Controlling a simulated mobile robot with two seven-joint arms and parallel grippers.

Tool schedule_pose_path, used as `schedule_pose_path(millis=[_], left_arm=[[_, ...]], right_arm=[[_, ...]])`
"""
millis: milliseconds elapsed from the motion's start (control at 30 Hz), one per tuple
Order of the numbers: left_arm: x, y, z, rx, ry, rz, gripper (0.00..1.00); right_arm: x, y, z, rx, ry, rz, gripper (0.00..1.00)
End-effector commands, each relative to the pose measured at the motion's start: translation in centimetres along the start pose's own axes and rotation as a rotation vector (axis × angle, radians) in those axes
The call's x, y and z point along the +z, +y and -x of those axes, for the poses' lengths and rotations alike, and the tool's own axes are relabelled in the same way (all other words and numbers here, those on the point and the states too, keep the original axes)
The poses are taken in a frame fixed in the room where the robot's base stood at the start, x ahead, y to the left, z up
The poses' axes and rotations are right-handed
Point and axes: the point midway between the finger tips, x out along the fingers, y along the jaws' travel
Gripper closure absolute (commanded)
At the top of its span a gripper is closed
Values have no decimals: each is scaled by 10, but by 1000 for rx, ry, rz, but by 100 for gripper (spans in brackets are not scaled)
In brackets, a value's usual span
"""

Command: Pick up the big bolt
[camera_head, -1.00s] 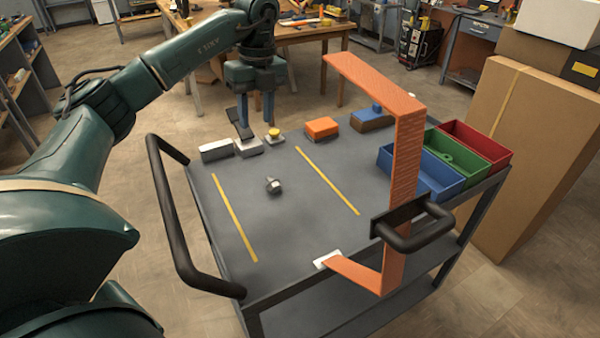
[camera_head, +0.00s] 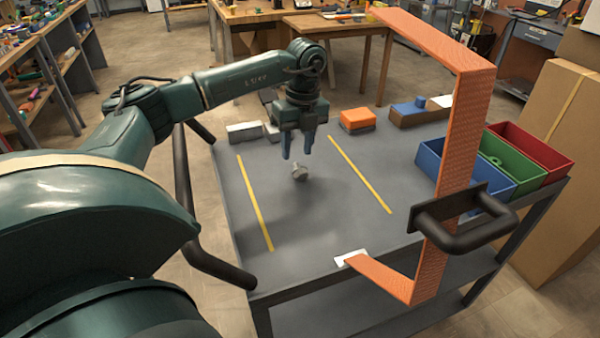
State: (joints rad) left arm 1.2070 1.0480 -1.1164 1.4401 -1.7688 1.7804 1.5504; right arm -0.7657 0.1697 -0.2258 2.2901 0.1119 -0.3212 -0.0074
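The big bolt (camera_head: 300,173) is a grey metal bolt lying on the dark grey cart top (camera_head: 290,235) between two yellow lines. My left gripper (camera_head: 297,154) points down just behind and above the bolt. Its two blue fingers are apart with nothing seen between them. The fingertips look close to the bolt but do not visibly hold it. My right gripper is not in view.
An orange frame (camera_head: 458,160) stands upright at the cart's right front. Blue (camera_head: 464,180), green (camera_head: 520,165) and red (camera_head: 545,150) bins sit at the right edge. The front left top is clear.

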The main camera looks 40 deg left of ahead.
Motion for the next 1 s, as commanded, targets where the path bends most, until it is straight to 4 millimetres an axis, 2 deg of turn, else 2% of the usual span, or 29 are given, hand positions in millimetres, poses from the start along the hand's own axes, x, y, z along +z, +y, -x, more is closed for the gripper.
schedule_pose_path(millis=[100, 200, 533, 1000], left_arm=[[-4, 0, -21, 5, 1, -1, 61], [-4, 0, -32, 3, 0, 0, 61], [-3, -1, -38, 1, 0, 0, 62], [-3, -1, -38, 1, 0, 0, 100]], right_arm=[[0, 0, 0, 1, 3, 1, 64], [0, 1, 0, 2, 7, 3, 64], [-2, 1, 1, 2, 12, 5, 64], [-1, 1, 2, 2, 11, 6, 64]])
